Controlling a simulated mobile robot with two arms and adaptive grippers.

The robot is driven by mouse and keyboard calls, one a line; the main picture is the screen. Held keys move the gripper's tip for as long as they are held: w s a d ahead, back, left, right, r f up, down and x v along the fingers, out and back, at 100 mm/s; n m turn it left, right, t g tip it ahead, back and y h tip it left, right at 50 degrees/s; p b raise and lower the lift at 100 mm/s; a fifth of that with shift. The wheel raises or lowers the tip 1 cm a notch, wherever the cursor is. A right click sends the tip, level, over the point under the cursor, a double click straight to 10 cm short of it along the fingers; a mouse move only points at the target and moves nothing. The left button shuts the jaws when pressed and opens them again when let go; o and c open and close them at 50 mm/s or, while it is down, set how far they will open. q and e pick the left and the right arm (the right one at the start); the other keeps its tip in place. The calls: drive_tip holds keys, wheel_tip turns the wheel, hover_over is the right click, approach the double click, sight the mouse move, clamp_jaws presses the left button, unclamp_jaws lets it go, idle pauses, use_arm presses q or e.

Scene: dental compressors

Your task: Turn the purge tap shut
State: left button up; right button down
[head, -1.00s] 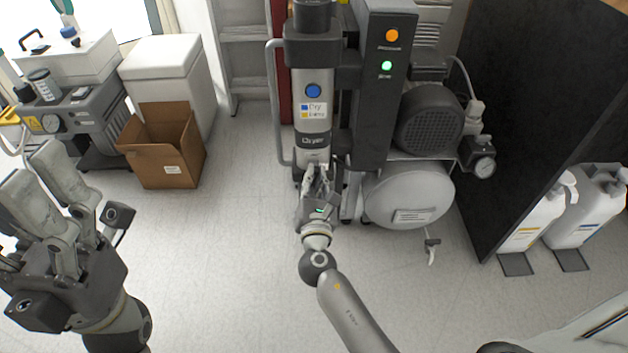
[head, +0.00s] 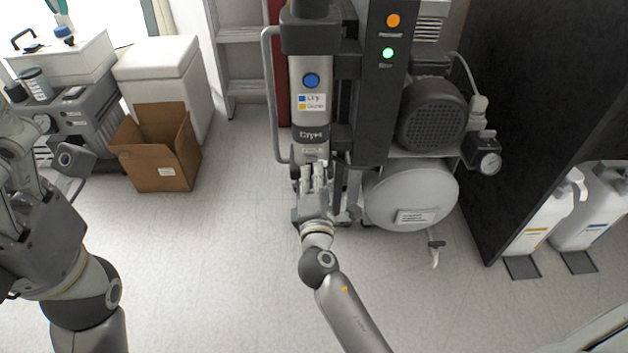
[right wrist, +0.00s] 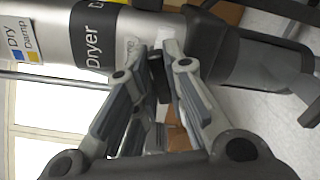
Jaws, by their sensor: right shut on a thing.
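The dryer (head: 309,75) is a grey upright cylinder with a blue dot and a Dry/Damp label. My right gripper (head: 319,168) is at the dryer's lower end, just under a small pale label. In the right wrist view, my right gripper (right wrist: 160,62) is shut on a small dark part, the purge tap (right wrist: 158,82), between its fingertips. The fingers hide most of the tap, so its angle is hard to tell. My left gripper (head: 18,165) is at the left edge, away from the dryer and partly cut off; its opening is unclear.
A compressor motor (head: 431,115) and white tank (head: 411,197) stand right of the dryer, with a small lever valve (head: 435,252) below. A cardboard box (head: 160,165) is on the floor at left. White jugs (head: 590,205) stand beyond a black panel (head: 530,110). The front floor is clear.

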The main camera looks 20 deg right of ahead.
drive_tip(key=shift+f+m+b, duration=0.15)
drive_tip(key=shift+m+b, duration=0.4)
drive_tip(key=shift+m, duration=0.65)
drive_tip(key=c, duration=1.5)
unclamp_jaws()
drive_tip(key=v, duration=1.2)
